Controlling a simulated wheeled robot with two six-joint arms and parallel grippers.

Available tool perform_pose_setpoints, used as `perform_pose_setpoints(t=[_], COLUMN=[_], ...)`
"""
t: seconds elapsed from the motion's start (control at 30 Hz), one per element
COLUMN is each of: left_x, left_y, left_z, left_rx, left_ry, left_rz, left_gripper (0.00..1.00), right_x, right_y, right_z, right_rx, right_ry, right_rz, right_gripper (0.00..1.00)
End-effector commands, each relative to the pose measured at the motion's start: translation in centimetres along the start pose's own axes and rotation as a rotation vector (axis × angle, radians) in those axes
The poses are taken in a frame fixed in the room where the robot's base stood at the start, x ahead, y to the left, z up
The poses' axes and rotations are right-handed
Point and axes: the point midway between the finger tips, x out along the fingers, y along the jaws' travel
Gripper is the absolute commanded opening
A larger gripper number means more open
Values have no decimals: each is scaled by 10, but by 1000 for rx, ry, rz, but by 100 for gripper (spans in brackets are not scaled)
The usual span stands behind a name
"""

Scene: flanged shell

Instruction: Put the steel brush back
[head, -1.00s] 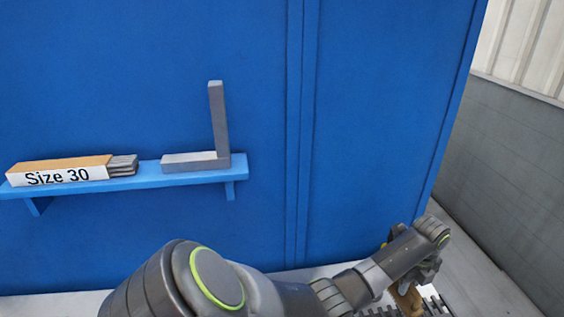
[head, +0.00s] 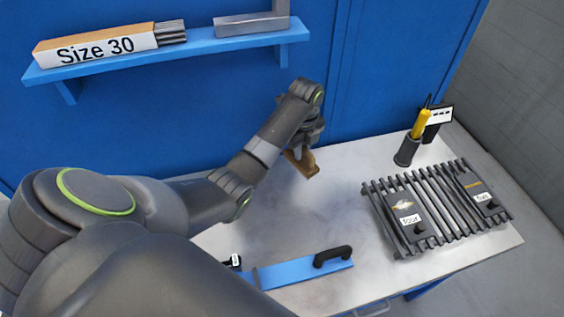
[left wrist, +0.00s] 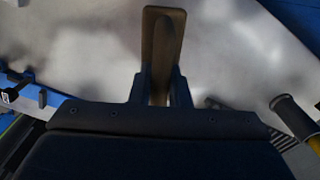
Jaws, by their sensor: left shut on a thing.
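My left gripper (head: 306,143) is shut on the brown wooden brush (head: 302,164) above the grey worktop, near the blue back wall. In the left wrist view the brush's wooden part (left wrist: 164,42) stands up between the two dark fingers of the gripper (left wrist: 159,88). Its bristles cannot be made out in either view. My right gripper is not in view.
A rack of dark bars (head: 437,207) carries two labelled dark plates at the right. A dark cup (head: 407,151) with a yellow-handled tool stands behind it. A blue bar with a black handle (head: 333,257) lies at the front. A blue shelf (head: 200,44) holds a "Size 30" box (head: 95,45). The worktop's middle is clear.

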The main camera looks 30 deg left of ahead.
Motion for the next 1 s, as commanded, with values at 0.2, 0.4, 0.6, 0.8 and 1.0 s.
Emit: perform_pose_setpoints(t=[0.2,0.4,0.6,0.8,1.0], left_x=[38,57,84,91,92], left_y=[2,1,1,1,1], left_z=[-1,-1,-1,0,0], left_rx=[0,0,1,1,1], left_ry=[3,1,2,0,0], left_rz=[5,5,4,1,1], left_gripper=[0,0,0,0,0], right_x=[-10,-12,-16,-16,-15], right_y=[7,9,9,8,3], right_z=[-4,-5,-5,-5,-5], right_rx=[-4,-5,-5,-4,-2], right_ry=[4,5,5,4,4], right_rz=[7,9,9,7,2], right_gripper=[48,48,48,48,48])
